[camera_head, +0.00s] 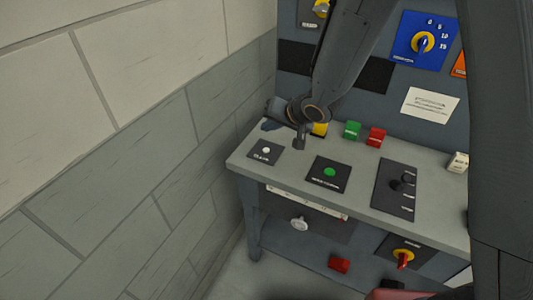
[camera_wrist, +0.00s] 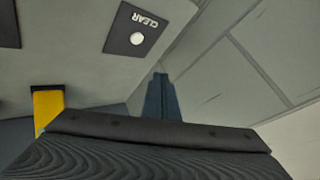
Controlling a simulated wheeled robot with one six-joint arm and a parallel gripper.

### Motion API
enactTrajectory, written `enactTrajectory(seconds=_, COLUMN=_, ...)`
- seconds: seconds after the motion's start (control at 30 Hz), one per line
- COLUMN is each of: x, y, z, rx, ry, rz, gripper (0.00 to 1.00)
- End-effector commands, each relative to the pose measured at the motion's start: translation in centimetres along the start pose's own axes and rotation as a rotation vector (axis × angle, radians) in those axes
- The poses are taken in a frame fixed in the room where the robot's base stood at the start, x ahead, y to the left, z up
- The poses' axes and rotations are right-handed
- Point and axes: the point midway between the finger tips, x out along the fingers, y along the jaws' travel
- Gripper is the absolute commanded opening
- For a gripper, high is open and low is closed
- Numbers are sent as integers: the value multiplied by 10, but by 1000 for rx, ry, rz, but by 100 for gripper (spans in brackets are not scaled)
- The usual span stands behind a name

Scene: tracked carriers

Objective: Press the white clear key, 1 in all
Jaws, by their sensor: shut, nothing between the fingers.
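The white clear key (camera_head: 266,150) is a small round button on a dark plate marked CLEAR, at the left end of the grey bench top. It also shows in the wrist view (camera_wrist: 137,39), at the top centre. My gripper (camera_head: 271,125) is shut and empty, near the bench's back left corner, behind the key in the head view. In the wrist view its closed blue-grey fingers (camera_wrist: 160,96) show below and slightly right of the key, apart from it in the picture. The exact height of the fingertips over the bench is unclear.
A green button (camera_head: 330,172) on a dark plate and a slider panel (camera_head: 394,190) lie right of the key. Yellow (camera_head: 319,129), green (camera_head: 352,130) and red (camera_head: 376,137) blocks stand at the back. A block wall (camera_head: 130,150) is close on the left.

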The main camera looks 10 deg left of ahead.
Motion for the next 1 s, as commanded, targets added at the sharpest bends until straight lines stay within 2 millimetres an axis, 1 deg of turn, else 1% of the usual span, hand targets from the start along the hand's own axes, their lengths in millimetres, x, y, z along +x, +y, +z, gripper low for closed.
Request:
enactTrajectory(seconds=0.03, x=7, y=4, z=3, rx=-1, ry=0, rz=0, gripper=0)
enactTrajectory(seconds=0.6, x=42, y=30, z=30, rx=1, ry=-1, rz=0, gripper=0)
enactTrajectory(seconds=1.0, x=44, y=32, z=32, rx=0, ry=0, rz=-1, gripper=0)
